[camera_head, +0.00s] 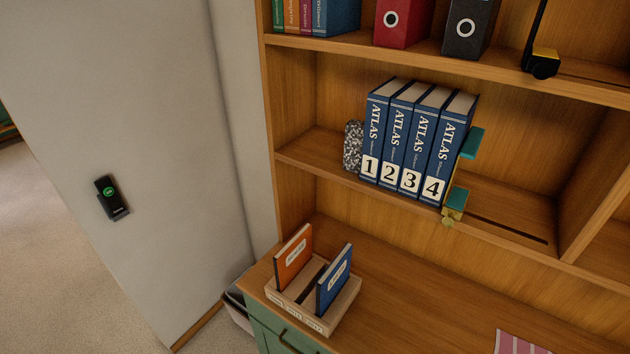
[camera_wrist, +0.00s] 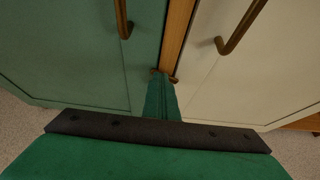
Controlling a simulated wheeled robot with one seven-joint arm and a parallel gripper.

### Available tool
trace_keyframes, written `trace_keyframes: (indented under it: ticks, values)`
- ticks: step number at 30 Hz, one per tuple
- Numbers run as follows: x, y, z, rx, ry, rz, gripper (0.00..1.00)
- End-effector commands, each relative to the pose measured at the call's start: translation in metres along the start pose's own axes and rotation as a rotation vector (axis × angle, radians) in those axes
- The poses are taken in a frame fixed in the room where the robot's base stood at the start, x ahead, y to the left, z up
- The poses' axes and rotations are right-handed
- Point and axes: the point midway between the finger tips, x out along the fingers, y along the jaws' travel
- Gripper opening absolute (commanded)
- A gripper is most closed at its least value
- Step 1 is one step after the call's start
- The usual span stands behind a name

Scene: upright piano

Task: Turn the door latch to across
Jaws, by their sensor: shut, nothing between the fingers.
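In the wrist view my gripper (camera_wrist: 161,82) is shut, its green fingers together in front of the wooden strip between two cabinet doors. Small brown-brass bits, which look like the door latch (camera_wrist: 174,80), show just beside the fingertips. Most of this piece is hidden behind the fingers, so I cannot tell its angle or whether they touch it. The green door (camera_wrist: 70,60) is on the left and the cream door (camera_wrist: 235,85) on the right. The head view shows neither my gripper nor the latch.
Bar handles stand out from the green door (camera_wrist: 123,18) and cream door (camera_wrist: 240,28), above the fingers. In the head view, a wooden shelf unit (camera_head: 345,50) holds atlas volumes (camera_head: 415,145); a book holder (camera_head: 310,300) stands on its lower top. Carpet is open at left.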

Motion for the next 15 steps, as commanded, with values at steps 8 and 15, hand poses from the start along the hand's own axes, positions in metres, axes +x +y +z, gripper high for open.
trace_keyframes:
  ticks: [8, 15]
  values:
    - [-0.0005, 0.0009, -0.0016, -0.001, 0.004, 0.003, 0.00]
    - [-0.0037, 0.0026, 0.0040, -0.001, 0.003, 0.004, 0.00]
